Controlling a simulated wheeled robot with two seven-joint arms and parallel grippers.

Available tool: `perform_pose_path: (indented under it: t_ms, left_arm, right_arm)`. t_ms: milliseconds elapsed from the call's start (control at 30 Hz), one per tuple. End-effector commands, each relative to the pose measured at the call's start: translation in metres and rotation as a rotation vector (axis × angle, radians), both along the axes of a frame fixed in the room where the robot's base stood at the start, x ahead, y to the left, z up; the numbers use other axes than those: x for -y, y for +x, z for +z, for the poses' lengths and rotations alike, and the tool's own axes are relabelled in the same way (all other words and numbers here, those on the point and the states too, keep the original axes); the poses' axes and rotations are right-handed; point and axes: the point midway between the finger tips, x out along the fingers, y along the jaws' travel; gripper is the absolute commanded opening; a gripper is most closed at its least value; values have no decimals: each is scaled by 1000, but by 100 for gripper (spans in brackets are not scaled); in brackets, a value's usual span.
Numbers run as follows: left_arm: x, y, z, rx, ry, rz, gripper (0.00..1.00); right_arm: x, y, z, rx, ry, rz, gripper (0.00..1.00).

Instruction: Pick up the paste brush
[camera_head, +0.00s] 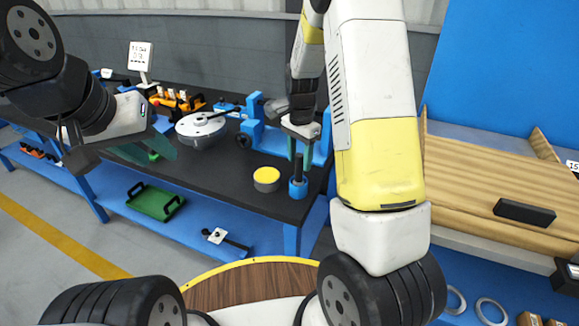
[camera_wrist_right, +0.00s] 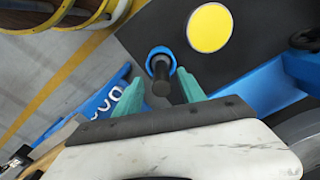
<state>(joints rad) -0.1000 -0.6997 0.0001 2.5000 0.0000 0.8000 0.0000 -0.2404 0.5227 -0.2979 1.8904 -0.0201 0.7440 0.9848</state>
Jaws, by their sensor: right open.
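What looks like the paste brush, a dark upright handle (camera_head: 298,167), stands in a blue round holder (camera_head: 298,188) near the black bench's right front corner. Its bristles are hidden. My right gripper (camera_head: 299,150) is open above the holder, pointing down, its teal fingers either side of the handle's upper part. In the right wrist view the handle (camera_wrist_right: 162,85) lies between the spread fingertips (camera_wrist_right: 155,92), with gaps visible, and the blue holder (camera_wrist_right: 160,58) is beyond. My left gripper (camera_head: 150,150) hangs at the left, apart from the brush; its finger opening is unclear.
A yellow-topped tin (camera_head: 266,177) stands just left of the holder. A grey round flanged shell (camera_head: 202,128) sits further back, with blue clamp-like fixtures (camera_head: 254,132) beside it. A green tray (camera_head: 156,201) lies on the lower shelf. Wooden boards (camera_head: 480,185) are at the right.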

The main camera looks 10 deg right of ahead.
Motion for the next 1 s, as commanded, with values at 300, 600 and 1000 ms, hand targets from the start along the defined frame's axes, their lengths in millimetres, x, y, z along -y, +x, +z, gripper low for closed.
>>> perform_pose_path:
  t_ms: [300, 600, 1000]
  left_arm:
    - [0, 0, 0, 0, 0, 0, 36]
    - [0, 0, 0, 0, 0, 0, 36]
    - [0, 0, 0, 0, 0, 0, 36]
  right_arm:
    - [-1, 1, -45, -5, 0, 1, 47]
    - [-2, 2, -58, -1, 1, 3, 47]
    - [-2, 2, -58, -1, 1, 3, 0]
